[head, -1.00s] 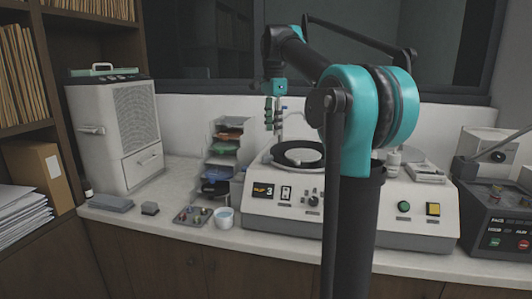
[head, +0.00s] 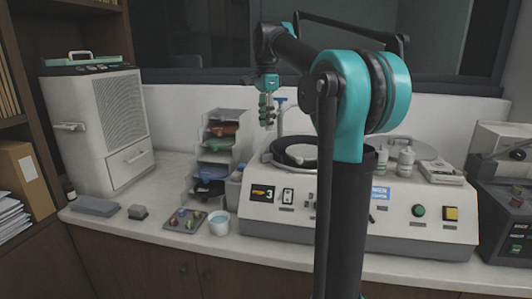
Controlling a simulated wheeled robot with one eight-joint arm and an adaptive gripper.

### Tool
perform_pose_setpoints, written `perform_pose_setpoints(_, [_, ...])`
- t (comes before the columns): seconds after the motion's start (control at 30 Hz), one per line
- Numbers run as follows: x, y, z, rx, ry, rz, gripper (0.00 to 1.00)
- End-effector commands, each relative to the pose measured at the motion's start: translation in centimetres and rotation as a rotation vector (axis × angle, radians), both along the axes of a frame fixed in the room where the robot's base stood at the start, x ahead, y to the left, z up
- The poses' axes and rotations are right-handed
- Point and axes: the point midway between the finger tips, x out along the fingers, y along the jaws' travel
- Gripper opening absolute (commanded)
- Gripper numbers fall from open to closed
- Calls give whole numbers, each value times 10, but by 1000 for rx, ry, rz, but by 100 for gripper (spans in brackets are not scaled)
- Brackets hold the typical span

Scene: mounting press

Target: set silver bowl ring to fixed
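The white twin machine (head: 258,222) stands on the counter in the head view, with a display reading 3 and switches on its sloped front. Its left bowl (head: 291,155) has a dark rim and a pale disc inside. A grey, silver-looking round bowl or lid (head: 412,147) shows on its right half, partly hidden behind my arm and small bottles. I cannot make out a ring setting on it. My gripper (head: 267,119) hangs fingers down, above and behind the left bowl's left edge, apart from the right bowl. It is too small to tell whether it is open or shut.
Small white bottles (head: 406,162) stand on the machine before the right bowl. A T-topped blue post (head: 281,112) rises beside my gripper. A dark control unit (head: 507,205) is at right.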

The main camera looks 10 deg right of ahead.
Motion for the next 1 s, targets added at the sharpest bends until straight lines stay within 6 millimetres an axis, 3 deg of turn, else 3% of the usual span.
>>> perform_pose_setpoints(0.3, [0,0,-64,0,0,0,36])
perform_pose_setpoints(0.5, [0,0,-96,0,0,0,36])
perform_pose_setpoints(0.7, [0,0,-111,0,0,0,36])
perform_pose_setpoints(1.0, [0,0,-114,0,0,0,36])
